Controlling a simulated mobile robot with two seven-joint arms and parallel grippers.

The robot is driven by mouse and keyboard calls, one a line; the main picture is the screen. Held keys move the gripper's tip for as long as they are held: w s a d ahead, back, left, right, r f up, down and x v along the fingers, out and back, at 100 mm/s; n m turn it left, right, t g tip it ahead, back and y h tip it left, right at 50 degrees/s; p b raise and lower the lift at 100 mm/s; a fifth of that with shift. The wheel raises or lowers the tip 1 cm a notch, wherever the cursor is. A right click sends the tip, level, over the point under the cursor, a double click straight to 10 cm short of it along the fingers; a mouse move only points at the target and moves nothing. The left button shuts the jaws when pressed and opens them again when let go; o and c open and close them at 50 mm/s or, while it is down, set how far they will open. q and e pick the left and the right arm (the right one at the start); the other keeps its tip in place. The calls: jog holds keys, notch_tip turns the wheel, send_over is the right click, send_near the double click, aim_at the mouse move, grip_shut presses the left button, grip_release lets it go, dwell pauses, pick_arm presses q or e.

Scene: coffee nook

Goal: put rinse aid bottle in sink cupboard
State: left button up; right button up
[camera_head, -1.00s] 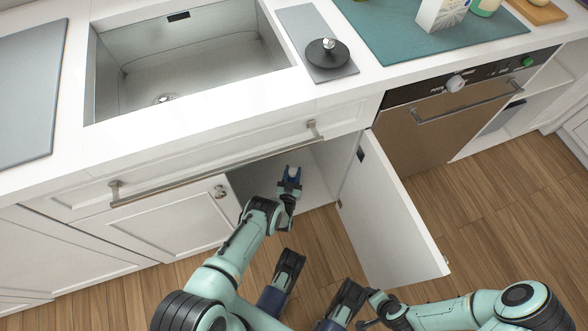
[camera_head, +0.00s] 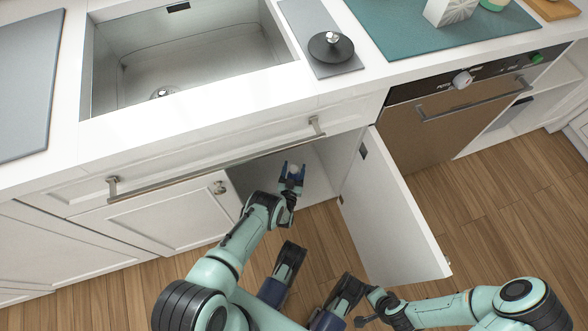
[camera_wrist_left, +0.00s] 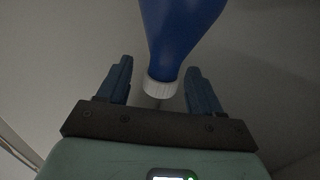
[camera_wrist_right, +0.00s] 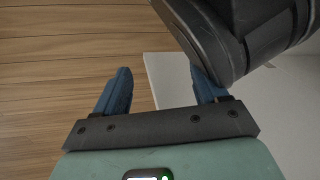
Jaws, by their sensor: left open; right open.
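The sink cupboard (camera_head: 318,178) stands open under the sink, its white door (camera_head: 390,220) swung out to the right. My left gripper (camera_head: 291,172) is at the cupboard opening, with its fingers open. The rinse aid bottle (camera_wrist_left: 180,32) is blue with a white cap. In the left wrist view its cap end lies between the spread fingers, with a gap on each side; its far end is out of frame. My right gripper (camera_wrist_right: 160,90) is open and empty, low near the door.
A bar handle (camera_head: 215,165) runs across the drawer front above the opening. The sink (camera_head: 190,60) and white counter are above. The wooden floor right of the door is clear.

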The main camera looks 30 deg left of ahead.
pick_arm(q)
jog(key=p+v, duration=0.2)
jog(key=v, duration=0.4)
jog(key=shift+s+d+r, duration=0.1)
jog(key=shift+s, duration=0.1)
jog(key=shift+s+d, duration=0.2)
jog(key=shift+s, duration=0.3)
pick_arm(e)
jog(key=shift+t, duration=0.7)
jog(key=w+r, duration=0.2)
jog(key=w+a+r, duration=0.1)
jog(key=r, duration=0.1)
jog(key=shift+w+r, duration=0.25)
jog(key=shift+w, duration=0.15)
